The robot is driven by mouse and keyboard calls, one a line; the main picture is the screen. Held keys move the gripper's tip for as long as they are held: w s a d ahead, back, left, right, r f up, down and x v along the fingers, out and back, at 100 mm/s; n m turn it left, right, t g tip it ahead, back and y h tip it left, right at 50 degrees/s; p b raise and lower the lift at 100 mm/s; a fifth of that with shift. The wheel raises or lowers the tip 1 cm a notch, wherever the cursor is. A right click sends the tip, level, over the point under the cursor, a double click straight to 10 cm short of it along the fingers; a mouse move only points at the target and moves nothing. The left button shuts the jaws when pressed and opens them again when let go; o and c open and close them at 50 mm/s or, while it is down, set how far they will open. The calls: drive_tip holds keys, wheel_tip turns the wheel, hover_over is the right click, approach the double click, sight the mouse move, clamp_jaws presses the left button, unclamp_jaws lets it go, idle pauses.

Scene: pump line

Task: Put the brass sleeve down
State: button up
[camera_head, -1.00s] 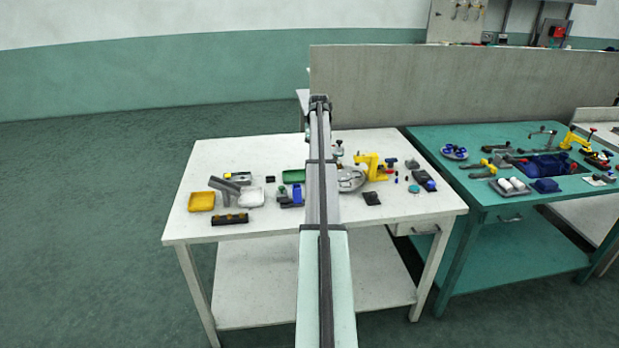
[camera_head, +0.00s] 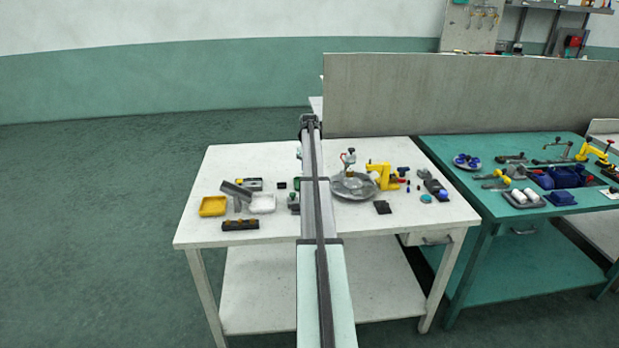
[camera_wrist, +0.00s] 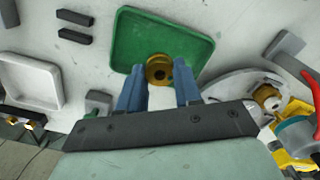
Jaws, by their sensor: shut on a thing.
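In the wrist view the brass sleeve (camera_wrist: 158,70) is a short golden ring with a dark bore. It sits between the two blue fingers of my gripper (camera_wrist: 160,77), which is shut on it. Behind it lies the green tray (camera_wrist: 135,38), and the sleeve overlaps the tray's near edge. I cannot tell whether the sleeve touches the tray or hangs above it. In the head view my arm hides the gripper, the sleeve and most of the green tray (camera_head: 297,183).
A round metal plate (camera_head: 348,190) with a fixture stands right of the arm, near a yellow clamp (camera_head: 380,172). A white tray (camera_head: 262,204), a yellow tray (camera_head: 213,206) and dark blocks (camera_wrist: 75,17) lie left. The white table (camera_head: 270,158) has free room at its back.

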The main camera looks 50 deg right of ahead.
drive_tip(key=shift+f, duration=1.55)
drive_tip(key=shift+f, duration=0.15)
drive_tip(key=o, duration=0.9)
wheel_tip(320, 180, up, 12)
drive_tip(key=shift+r, duration=0.2)
